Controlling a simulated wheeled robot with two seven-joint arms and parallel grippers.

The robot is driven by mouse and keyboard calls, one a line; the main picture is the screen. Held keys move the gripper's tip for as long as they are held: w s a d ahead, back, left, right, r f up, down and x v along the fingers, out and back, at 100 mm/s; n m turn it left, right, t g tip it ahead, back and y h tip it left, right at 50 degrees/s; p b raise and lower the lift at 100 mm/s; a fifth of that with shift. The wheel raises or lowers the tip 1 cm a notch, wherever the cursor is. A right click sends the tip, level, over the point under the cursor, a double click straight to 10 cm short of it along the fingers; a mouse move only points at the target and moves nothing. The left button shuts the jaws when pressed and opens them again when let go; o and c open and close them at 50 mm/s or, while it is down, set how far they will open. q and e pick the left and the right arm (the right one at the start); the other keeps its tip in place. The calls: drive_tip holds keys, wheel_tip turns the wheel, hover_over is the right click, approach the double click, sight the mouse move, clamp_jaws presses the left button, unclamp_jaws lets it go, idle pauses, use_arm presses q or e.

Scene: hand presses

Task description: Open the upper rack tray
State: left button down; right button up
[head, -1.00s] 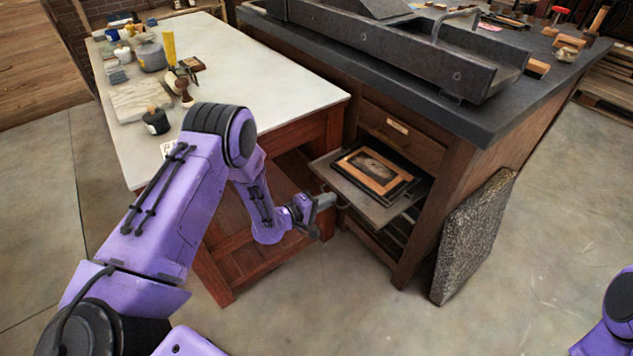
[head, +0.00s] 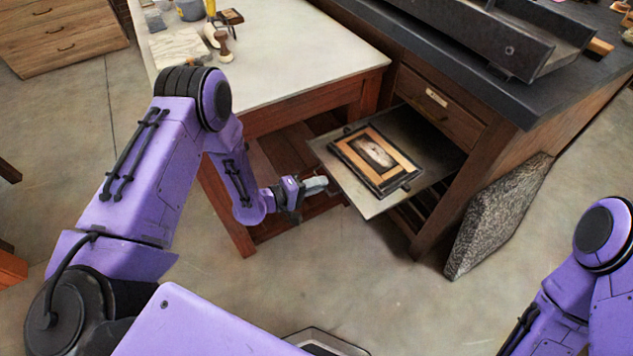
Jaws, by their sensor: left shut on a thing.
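The upper rack tray (head: 432,165) is a flat grey metal sheet, pulled well out of the dark wooden press cabinet (head: 434,232). A framed picture (head: 377,158) with a dark border and tan mount lies on it. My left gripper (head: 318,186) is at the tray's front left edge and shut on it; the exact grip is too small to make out. Of my right arm (head: 585,275) only links show at the right edge; its gripper is out of view.
A closed wooden drawer (head: 440,104) sits above the tray. A rough stone slab (head: 497,216) leans against the cabinet's right side. A white-topped wooden table (head: 290,50) stands to the left. The floor (head: 350,280) in front is clear.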

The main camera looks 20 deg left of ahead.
use_arm(q)
drive_tip(key=c, duration=1.3)
unclamp_jaws()
drive_tip(key=shift+o, duration=0.2)
drive_tip(key=v, duration=1)
drive_tip(key=shift+s, duration=0.3)
drive_tip(key=shift+a, duration=0.15)
